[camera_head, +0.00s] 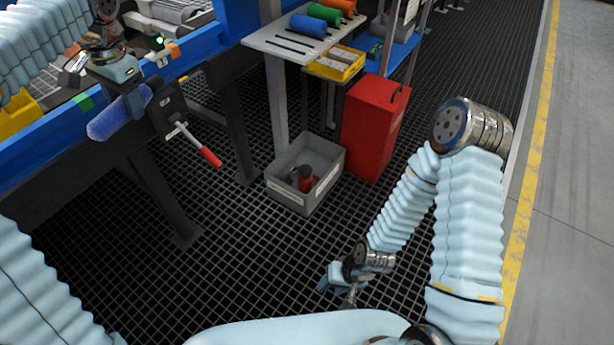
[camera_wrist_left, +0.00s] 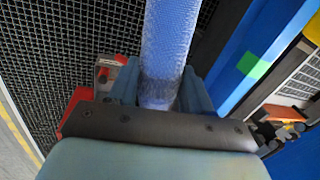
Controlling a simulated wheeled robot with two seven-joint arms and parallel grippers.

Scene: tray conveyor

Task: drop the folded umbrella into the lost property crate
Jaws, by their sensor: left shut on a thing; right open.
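My left gripper (camera_head: 124,88) is at the upper left, beside the conveyor's blue side rail, shut on the blue folded umbrella (camera_head: 108,120). The umbrella also shows in the left wrist view (camera_wrist_left: 168,45), as a long blue cylinder between the fingers (camera_wrist_left: 160,92). The grey lost property crate (camera_head: 325,189) stands on the floor near the middle, open at the top, with a pale label on its front. A red and dark item (camera_head: 305,180) lies inside it. The umbrella is left of the crate and apart from it. My right gripper (camera_head: 338,288) is open and empty, low over the floor.
A lever with a red handle (camera_head: 210,156) sticks out from the conveyor between umbrella and crate. A red cabinet (camera_head: 374,130) stands right behind the crate. A pale table (camera_head: 275,38) with coloured rolls and a yellow tray (camera_head: 340,64) are behind. The grating floor in front is clear.

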